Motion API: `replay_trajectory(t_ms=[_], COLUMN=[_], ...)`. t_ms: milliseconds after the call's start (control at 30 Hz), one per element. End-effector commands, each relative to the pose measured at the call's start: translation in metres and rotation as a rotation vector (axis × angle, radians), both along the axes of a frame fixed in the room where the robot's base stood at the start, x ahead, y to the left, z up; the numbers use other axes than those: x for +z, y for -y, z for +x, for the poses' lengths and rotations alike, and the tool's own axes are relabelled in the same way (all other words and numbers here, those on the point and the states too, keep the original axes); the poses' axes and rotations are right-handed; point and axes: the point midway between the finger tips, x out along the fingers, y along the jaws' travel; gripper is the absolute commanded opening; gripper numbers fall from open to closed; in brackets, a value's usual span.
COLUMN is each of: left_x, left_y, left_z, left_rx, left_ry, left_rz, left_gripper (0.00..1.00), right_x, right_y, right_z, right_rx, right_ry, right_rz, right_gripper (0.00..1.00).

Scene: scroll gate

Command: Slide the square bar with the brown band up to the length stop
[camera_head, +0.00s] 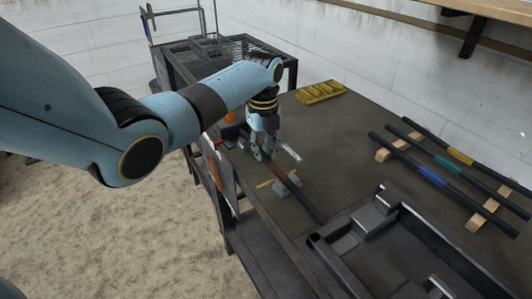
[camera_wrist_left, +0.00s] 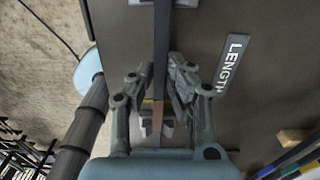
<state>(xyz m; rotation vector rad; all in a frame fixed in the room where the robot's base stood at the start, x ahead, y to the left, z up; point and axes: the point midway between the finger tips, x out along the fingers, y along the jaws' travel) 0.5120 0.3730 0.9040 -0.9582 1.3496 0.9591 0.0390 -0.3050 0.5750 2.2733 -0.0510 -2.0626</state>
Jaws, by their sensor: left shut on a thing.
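The dark square bar (camera_head: 306,202) lies lengthwise near the left edge of the table, across a grey support block (camera_head: 284,187). It runs up the middle of the left wrist view (camera_wrist_left: 162,30), with its brown band (camera_wrist_left: 158,108) between the fingers. My left gripper (camera_head: 262,153) is shut on the bar, one finger on each side. I cannot make out the length stop for sure. My right gripper is not in view.
Several bars with coloured bands (camera_head: 432,176) lie on wooden blocks (camera_head: 397,148) at the right. A yellow slotted block (camera_head: 320,92) stands at the back. A dark tray (camera_head: 425,225) fills the front right. The middle of the table is clear.

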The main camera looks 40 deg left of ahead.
Motion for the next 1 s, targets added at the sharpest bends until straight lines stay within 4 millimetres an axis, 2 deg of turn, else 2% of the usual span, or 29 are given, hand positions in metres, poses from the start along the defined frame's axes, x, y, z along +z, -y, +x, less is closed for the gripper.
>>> replay_trajectory(t_ms=[33,67,233,500,633,767,1000], left_x=[0.000,0.000,0.000,0.001,0.010,0.035,0.088], left_y=[-0.003,-0.002,-0.001,-0.001,-0.001,-0.001,-0.001], left_z=[0.001,0.001,0.001,0.000,0.001,0.001,0.002], left_rx=[0.001,0.000,0.000,0.000,-0.001,-0.002,-0.001], left_ry=[0.001,0.002,0.000,0.000,0.003,0.005,0.005], left_rz=[0.002,0.002,0.001,0.000,0.000,0.002,0.002], left_gripper=[0.00,0.18,0.40,0.41,0.41,0.41,0.41], right_x=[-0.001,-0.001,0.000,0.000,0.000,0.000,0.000], right_y=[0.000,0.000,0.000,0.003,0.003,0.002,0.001], right_z=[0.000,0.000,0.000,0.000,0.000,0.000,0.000], right_rx=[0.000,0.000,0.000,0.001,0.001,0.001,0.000], right_ry=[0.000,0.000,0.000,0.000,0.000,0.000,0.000], right_rz=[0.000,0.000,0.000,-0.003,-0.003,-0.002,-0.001], right_gripper=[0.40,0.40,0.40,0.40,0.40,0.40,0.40])
